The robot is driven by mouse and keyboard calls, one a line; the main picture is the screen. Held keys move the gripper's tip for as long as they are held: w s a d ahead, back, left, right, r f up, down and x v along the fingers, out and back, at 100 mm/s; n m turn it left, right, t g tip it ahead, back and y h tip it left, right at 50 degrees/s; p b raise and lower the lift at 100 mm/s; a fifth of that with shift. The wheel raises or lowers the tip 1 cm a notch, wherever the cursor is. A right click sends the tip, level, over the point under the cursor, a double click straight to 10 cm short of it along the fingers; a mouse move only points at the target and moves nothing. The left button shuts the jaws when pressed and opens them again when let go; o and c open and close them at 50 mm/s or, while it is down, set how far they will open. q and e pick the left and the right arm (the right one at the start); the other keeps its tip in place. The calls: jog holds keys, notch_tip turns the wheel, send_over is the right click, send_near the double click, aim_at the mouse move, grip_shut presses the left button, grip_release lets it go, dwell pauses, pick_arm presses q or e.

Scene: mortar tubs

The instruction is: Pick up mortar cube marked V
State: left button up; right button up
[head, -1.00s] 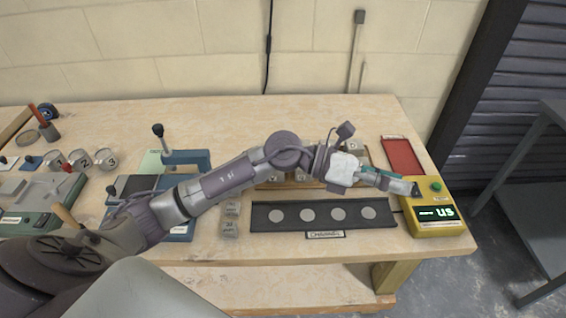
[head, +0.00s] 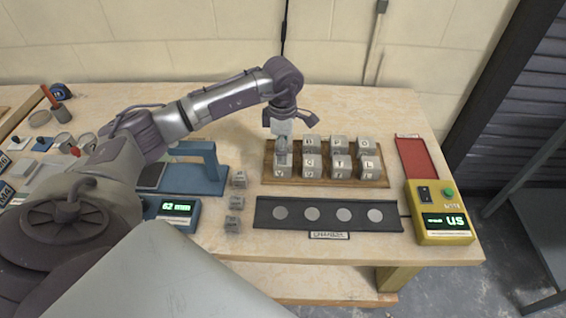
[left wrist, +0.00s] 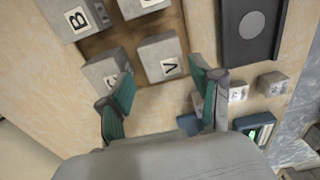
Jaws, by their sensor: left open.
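The mortar cube marked V is a grey block at the front left of the wooden tray (head: 318,184) in the head view (head: 282,170). In the left wrist view the V cube (left wrist: 161,58) shows its white label, and it lies beyond and between the two fingertips. My left gripper (head: 282,148) points down over the left end of the tray; its green-padded fingers (left wrist: 162,82) are open and empty. A cube marked C or G (left wrist: 106,72) sits beside V, partly hidden by one finger. My right gripper is not in view.
Other lettered cubes, such as B (head: 310,143) and L (head: 370,168), share the tray. A dark strip with round discs (head: 328,229) lies in front. Small grey cubes (head: 236,202) and a blue press (head: 200,165) are to the left, and a yellow meter (head: 441,225) to the right.

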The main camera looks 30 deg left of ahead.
aim_at(283, 166)
pick_arm(q)
jog(key=shift+f, duration=0.65)
jog(key=shift+s+d+f+p, duration=0.1)
jog(key=shift+f+p, duration=0.25)
notch_tip(283, 166, down, 4)
jog(key=shift+r+p, duration=0.2)
jog(key=shift+p, duration=0.55)
jog(key=shift+f, duration=0.45)
jog(key=c, duration=1.1)
jog(key=shift+c, duration=0.2)
jog(key=shift+r, duration=0.2)
